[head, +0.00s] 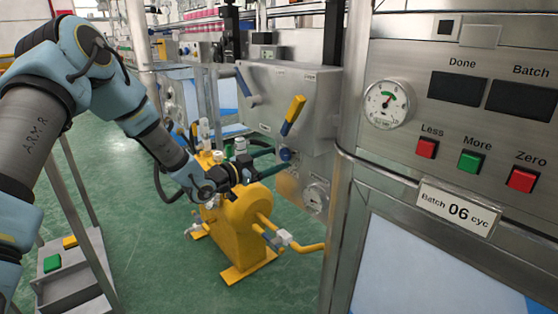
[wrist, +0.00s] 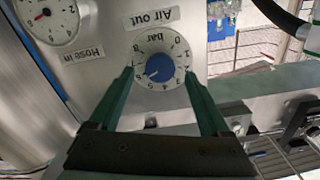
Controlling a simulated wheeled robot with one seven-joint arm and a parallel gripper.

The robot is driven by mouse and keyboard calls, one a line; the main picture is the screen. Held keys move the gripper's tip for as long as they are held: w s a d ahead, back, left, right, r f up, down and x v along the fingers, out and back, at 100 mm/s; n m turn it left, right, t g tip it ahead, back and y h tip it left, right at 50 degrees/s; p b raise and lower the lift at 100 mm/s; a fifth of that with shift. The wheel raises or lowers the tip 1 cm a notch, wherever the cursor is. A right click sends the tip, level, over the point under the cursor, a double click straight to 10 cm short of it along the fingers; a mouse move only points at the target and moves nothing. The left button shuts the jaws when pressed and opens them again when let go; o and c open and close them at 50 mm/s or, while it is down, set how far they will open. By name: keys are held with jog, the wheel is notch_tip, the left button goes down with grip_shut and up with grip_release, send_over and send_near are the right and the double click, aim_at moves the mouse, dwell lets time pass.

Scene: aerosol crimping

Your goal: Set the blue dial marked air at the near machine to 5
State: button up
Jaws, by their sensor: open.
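The blue dial (wrist: 160,69) sits at the centre of a round white scale, next to a label reading "Air out", upside down in the wrist view. A pale mark on the dial points to the lower left there; the number it meets is too small to read surely. My gripper (wrist: 159,75) is open, its green fingers on either side of the dial and over the edge of the scale. I cannot tell whether they touch the knob. In the head view the dial (head: 285,154) is on the near grey machine (head: 285,85), with my gripper (head: 267,162) at its left.
A gauge labelled "Hose in" (wrist: 48,14) is beside the dial. A yellow-handled lever (head: 293,114) rises above the dial. A yellow pump (head: 240,225) stands on the floor below my gripper. A steel post and button panel (head: 470,120) are close at right.

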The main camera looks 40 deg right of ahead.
jog(key=shift+d, duration=1.15)
grip_shut()
